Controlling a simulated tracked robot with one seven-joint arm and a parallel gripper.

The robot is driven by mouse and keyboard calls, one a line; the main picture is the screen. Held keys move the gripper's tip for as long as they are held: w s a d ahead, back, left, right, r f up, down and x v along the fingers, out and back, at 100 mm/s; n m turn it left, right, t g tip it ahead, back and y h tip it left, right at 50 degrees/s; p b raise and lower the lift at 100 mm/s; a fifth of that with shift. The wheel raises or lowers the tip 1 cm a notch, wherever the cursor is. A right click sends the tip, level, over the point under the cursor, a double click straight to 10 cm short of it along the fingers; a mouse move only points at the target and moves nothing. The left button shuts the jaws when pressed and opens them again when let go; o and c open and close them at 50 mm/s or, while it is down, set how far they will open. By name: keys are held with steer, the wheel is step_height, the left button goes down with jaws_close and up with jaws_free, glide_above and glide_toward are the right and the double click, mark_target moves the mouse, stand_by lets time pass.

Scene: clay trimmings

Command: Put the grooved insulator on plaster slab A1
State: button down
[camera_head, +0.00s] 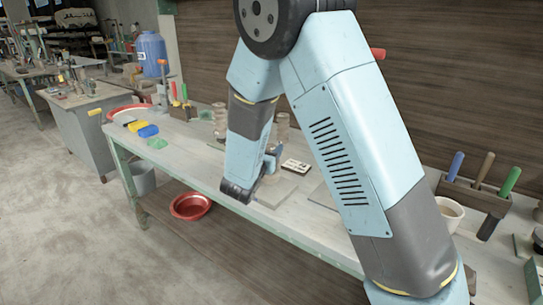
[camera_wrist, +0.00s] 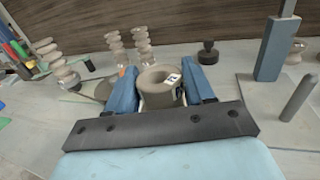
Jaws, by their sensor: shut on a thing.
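In the head view, my gripper (camera_head: 270,163) is low over the bench and the held piece cannot be made out. A flat grey slab (camera_head: 273,193) lies on the bench just below my gripper. I cannot read which slab is A1, nor tell whether the held piece touches anything.
Several ribbed clay pieces stand behind and to the left, including one (camera_wrist: 116,47) and another (camera_wrist: 143,45). At the right are a blue upright block (camera_wrist: 275,50) and a grey rod (camera_wrist: 297,98). A tool holder (camera_head: 473,193) stands at the bench's right.

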steer(key=shift+f, duration=1.05)
steer(key=shift+c, duration=2.1)
jaws_free()
steer(key=shift+f, duration=0.1)
